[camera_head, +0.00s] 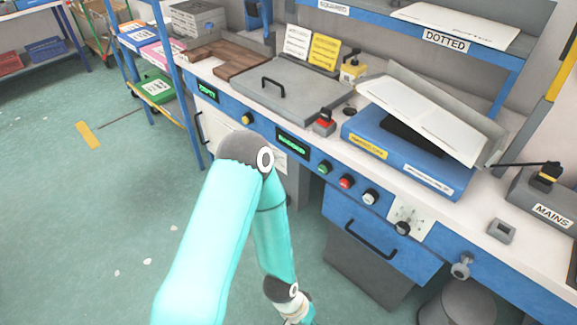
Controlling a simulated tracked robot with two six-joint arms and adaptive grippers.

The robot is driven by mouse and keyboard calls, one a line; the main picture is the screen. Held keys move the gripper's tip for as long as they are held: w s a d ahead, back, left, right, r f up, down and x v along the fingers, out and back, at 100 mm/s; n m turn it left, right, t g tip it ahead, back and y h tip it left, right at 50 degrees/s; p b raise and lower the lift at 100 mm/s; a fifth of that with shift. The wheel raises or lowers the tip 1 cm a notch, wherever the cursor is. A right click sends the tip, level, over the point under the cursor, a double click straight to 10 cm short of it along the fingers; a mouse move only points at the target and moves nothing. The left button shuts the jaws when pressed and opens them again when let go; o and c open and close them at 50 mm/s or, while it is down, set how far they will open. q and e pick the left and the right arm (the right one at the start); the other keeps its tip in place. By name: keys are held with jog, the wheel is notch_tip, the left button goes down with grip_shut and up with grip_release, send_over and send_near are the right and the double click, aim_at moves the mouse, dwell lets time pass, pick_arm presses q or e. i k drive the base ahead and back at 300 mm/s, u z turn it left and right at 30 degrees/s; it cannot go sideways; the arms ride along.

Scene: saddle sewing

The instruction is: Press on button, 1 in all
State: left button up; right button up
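A row of round buttons sits on the blue front panel of the workbench: a green button (324,168), a red button (345,181) and a white button (369,197). A yellow button (247,118) is farther left on the same panel. Which one the task means cannot be told. One teal arm of mine rises from the bottom left, bends near the panel and runs down to the bottom edge. Its gripper is below the picture, and nothing of mine touches the buttons. My other arm is out of view.
A red switch (325,122) stands on the bench edge, above a lit green display (293,142). A blue box (395,150) holds sloping white sheets. Open green floor (90,210) lies at left.

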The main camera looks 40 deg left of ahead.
aim_at(323, 169)
jog(key=u, duration=0.5)
jog(key=k, duration=0.5)
jog(key=u, duration=0.25)
jog(key=i, duration=0.5)
